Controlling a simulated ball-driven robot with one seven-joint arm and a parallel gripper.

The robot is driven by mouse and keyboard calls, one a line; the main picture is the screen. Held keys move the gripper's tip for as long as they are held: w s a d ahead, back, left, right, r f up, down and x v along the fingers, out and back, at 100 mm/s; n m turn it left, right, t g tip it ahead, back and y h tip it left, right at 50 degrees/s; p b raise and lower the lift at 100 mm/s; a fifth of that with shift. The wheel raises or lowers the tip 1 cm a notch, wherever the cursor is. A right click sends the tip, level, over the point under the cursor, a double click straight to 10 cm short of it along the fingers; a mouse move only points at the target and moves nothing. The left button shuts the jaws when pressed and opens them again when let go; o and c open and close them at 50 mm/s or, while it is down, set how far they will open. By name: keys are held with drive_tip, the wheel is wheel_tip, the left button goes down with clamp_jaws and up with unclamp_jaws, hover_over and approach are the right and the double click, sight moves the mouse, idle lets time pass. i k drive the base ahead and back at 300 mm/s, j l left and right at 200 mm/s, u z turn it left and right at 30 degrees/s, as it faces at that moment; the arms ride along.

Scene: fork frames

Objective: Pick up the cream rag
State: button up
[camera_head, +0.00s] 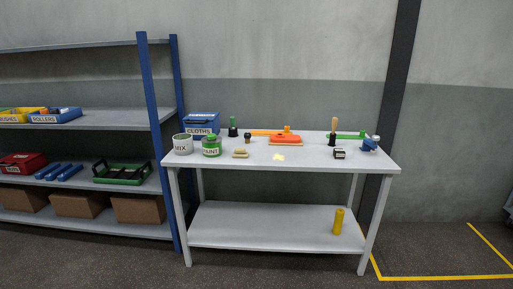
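A white worktable (320,165) stands against the wall. A flat, pale yellow, irregular piece (279,157) lies on its top near the front middle and looks like a cloth. A small cream block-like thing (240,153) lies to its left. Both are small in the picture, and I cannot tell for sure which is the cream rag. A blue bin (202,131) labelled CLOTHS stands at the table's back left, its contents not clear. My gripper is not in view.
A MIX can (182,146), a green PAINT can (211,149), an orange tool (284,139) and a small dark-and-white item (339,153) share the tabletop. A yellow cylinder (338,221) stands on the lower shelf. Blue-post shelving (152,90) stands left. The floor in front looks clear.

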sight(239, 152)
drive_tip(key=i+u, duration=0.15)
drive_tip(key=i, duration=0.8)
drive_tip(key=i+l+u, duration=0.15)
drive_tip(key=i, duration=0.75)
drive_tip(key=i+u, duration=0.3)
drive_tip(key=i, duration=0.15)
drive_tip(key=i+l+u, duration=0.15)
drive_tip(key=i+u, duration=0.15)
drive_tip(key=i, duration=0.15)
drive_tip(key=i+l+u, duration=0.25)
drive_tip(key=i, duration=0.2)
